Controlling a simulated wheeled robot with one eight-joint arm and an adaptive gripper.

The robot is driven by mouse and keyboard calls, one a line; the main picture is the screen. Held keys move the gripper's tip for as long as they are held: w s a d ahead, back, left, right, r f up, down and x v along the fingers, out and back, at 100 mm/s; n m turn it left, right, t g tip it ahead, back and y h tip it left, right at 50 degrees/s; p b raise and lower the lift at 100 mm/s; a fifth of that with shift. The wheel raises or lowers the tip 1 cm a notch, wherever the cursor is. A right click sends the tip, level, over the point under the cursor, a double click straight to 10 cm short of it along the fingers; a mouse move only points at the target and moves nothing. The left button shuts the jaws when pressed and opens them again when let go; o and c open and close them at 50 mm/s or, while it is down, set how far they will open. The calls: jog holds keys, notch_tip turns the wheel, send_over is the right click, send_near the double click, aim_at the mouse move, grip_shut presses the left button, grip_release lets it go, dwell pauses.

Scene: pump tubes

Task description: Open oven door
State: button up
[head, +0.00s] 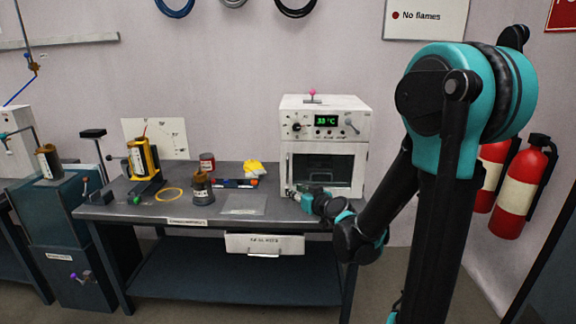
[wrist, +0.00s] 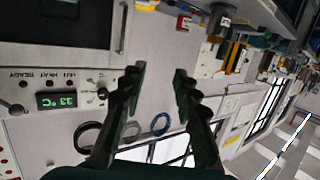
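The white oven (head: 345,104) stands at the right end of the workbench, and its green display reads 33 °C. Its door (head: 325,168), with a dark window, looks closed. My gripper (head: 297,191) is in front of the door's lower left corner. In the wrist view my gripper (wrist: 159,76) has its fingers apart with nothing between them; the handle lies beyond the left finger, outside the gap.
The workbench (head: 120,209) holds a yellow-framed device (head: 144,160), a brown container (head: 202,187), a red can (head: 207,162), a yellow item (head: 254,168) and a yellow ring (head: 169,194) left of the oven. Fire extinguishers (head: 520,190) hang on the right wall.

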jog(key=w+a+r+m+t+h, duration=0.1)
jog(key=w+t, duration=0.2)
jog(key=w, duration=0.2)
jog(key=m+t+h, duration=0.1)
jog(key=m+h, duration=0.1)
jog(key=h, duration=0.1)
send_near(287, 163)
jog(key=x, duration=1)
jog(key=shift+w+f, duration=0.2)
jog(key=shift+w, duration=0.1)
grip_shut()
